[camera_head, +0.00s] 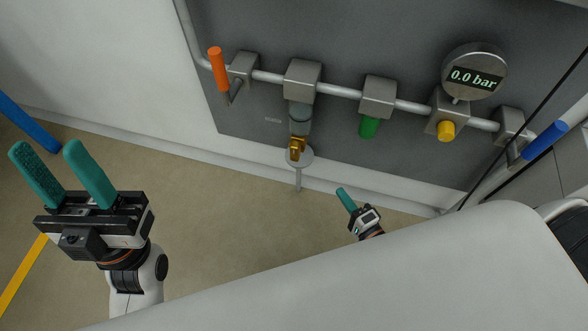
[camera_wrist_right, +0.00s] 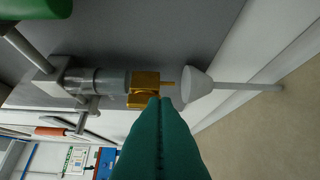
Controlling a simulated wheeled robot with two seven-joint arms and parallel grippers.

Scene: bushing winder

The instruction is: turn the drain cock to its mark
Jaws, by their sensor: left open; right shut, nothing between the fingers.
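The drain cock is the brass-coloured piece (camera_head: 296,150) under a grey cylindrical bowl (camera_head: 300,118) in the head view. It also shows in the right wrist view (camera_wrist_right: 143,80). I cannot make out its mark. My right gripper (camera_head: 341,191) is shut and empty, to the lower right of the cock in the head view. In the right wrist view its teal fingers (camera_wrist_right: 158,102) are together and overlap the cock's lower edge; the head view shows them apart from it. My left gripper (camera_head: 45,150) is open and empty at the far left, away from the panel.
A pale funnel (camera_head: 308,157) with a drain pipe (camera_head: 298,182) stands below the cock. Along the pipe are an orange handle (camera_head: 217,68), a green knob (camera_head: 369,127), a yellow knob (camera_head: 446,131), a gauge reading 0.0 bar (camera_head: 474,72) and a blue handle (camera_head: 545,140). The floor between the grippers is clear.

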